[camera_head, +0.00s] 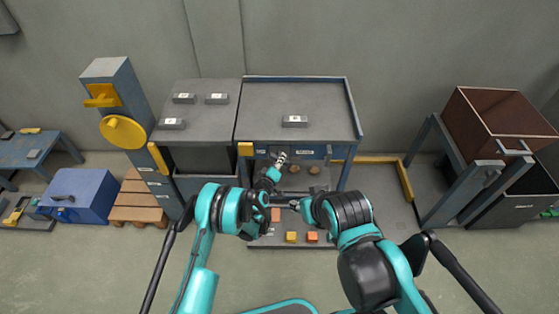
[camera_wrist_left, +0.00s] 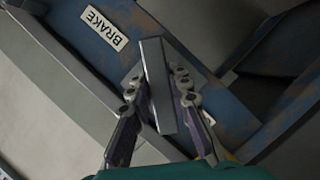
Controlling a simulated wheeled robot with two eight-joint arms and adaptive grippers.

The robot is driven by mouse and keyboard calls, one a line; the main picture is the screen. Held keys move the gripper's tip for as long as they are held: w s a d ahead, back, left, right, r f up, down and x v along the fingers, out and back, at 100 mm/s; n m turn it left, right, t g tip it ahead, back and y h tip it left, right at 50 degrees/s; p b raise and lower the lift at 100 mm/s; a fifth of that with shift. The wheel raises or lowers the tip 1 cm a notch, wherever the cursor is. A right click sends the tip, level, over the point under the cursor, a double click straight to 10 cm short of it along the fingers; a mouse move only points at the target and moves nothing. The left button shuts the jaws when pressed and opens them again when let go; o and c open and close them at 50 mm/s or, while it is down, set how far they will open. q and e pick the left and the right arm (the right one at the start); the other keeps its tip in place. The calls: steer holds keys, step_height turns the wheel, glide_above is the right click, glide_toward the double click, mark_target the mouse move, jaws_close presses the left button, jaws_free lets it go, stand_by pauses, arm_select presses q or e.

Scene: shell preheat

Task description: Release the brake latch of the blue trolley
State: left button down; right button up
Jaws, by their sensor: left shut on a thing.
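The blue trolley (camera_head: 350,103) stands in the middle of the head view, with a grey tray top and a blue rim. In the left wrist view, a white BRAKE label (camera_wrist_left: 104,29) is on its worn blue frame. Beside the label is the brake latch (camera_wrist_left: 153,58), a flat grey bar. My left gripper (camera_head: 281,157) is at the trolley's front. In the left wrist view its fingers (camera_wrist_left: 157,84) are shut on the latch, one on each side. My right gripper (camera_head: 295,204) is lower, in front of the trolley; its jaws are too small to read.
A grey cabinet (camera_head: 198,128) adjoins the trolley on the left. A small grey block (camera_head: 294,121) lies on the trolley top. Orange and yellow blocks (camera_head: 291,237) sit low in front. A brown bin (camera_head: 500,112) stands at right.

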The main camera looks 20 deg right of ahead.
arm_select(q)
steer(key=shift+m, duration=0.3)
steer(key=m+y, duration=0.2)
steer(key=m, duration=0.1)
steer(key=m+y, duration=0.2)
steer(key=m, duration=0.2)
steer(key=shift+a+y, duration=0.1)
steer(key=shift+y, duration=0.3)
stand_by(0.3)
steer(key=c, duration=1.4)
jaws_free()
steer(key=shift+f, duration=0.1)
